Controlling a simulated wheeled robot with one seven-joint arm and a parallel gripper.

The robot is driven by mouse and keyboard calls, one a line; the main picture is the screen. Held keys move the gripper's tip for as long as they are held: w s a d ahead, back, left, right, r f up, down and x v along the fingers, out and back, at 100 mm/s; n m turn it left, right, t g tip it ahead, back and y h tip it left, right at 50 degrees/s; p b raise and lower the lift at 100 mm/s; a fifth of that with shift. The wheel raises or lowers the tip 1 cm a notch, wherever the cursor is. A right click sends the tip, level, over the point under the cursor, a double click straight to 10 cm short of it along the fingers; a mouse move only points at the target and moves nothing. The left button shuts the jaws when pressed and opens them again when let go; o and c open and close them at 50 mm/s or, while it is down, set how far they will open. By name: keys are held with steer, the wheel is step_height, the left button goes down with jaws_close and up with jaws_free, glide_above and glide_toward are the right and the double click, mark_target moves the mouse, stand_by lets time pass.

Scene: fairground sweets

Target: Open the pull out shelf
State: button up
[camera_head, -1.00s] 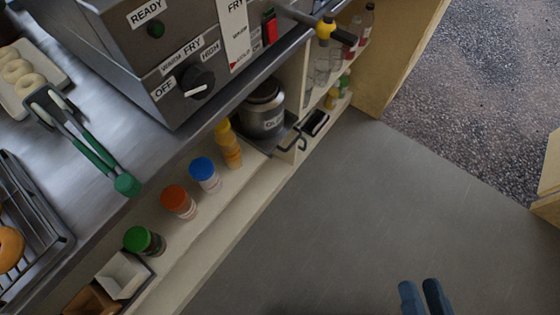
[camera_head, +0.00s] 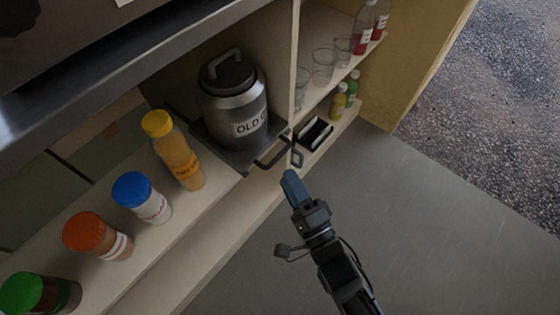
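The pull-out shelf (camera_head: 239,157) is a dark flat tray under the counter, with a dark bar handle (camera_head: 272,158) at its front edge. A grey metal can labelled "OLD O…" (camera_head: 235,100) stands on it. The shelf sits mostly inside the cabinet. My gripper (camera_head: 290,177) has blue fingers and is in front of the handle, a little below and right of it in the picture. It appears apart from the handle. The fingers overlap in this view, so I cannot tell whether they are open or shut.
Left of the shelf stand an orange bottle (camera_head: 178,152), a blue-capped jar (camera_head: 142,198), an orange-capped jar (camera_head: 98,238) and a green-capped jar (camera_head: 38,294). A black box (camera_head: 315,134), small bottles and glasses (camera_head: 323,66) are on the right. The floor (camera_head: 430,210) in front is clear.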

mark_target(278, 159)
steer(key=b+x, duration=0.1)
steer(key=x, duration=0.6)
steer(key=shift+w+a+r+b, duration=0.1)
steer(key=shift+w+a+b, duration=0.05)
steer(key=shift+b, duration=0.15)
steer(key=shift+c, duration=0.4)
steer(key=c, duration=0.6)
steer(key=shift+r, duration=0.15)
jaws_close()
